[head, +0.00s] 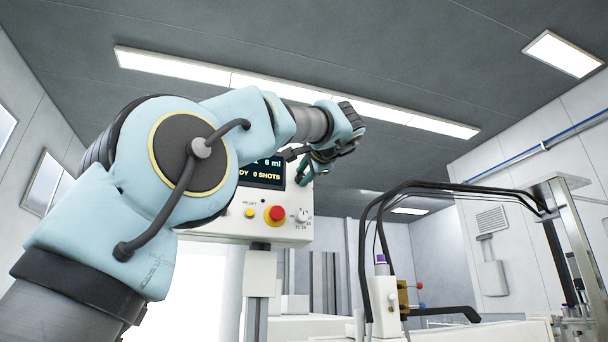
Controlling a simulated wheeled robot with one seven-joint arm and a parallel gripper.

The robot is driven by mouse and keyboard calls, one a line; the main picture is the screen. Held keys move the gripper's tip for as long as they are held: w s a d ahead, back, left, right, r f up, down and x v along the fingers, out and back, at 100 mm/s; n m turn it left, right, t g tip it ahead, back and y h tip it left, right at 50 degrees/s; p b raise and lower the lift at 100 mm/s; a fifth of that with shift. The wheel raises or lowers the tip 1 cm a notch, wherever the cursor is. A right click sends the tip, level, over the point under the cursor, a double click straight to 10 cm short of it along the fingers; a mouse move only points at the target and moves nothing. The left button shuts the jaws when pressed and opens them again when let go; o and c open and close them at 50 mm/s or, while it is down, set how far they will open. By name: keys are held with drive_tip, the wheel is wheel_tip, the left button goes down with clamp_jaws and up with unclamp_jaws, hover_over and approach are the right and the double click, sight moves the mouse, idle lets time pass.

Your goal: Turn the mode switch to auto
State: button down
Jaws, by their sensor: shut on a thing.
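The control box (225,228) stands on a post, with a dark display (259,174) that reads "6 ml" and "0 SHOTS". My arm reaches over it from the left. My gripper (303,178) is at the panel's upper right, just right of the display, pointing down at the panel. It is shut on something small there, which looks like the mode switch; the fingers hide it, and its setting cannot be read.
Below the display are a yellow reset button (250,213), a red stop button (275,214) and a pale knob (303,215), close under my gripper. Black hoses (450,187) arch over a dispensing machine at right. A metal frame (576,240) stands further right.

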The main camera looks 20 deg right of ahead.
idle(0.5)
drive_tip(key=c, duration=0.6)
unclamp_jaws()
drive_tip(key=s+a+b, duration=0.1)
drive_tip(key=s+b, duration=0.3)
drive_tip(key=s, duration=0.6)
drive_tip(key=shift+s+a, duration=0.15)
drive_tip(key=shift+s, duration=0.2)
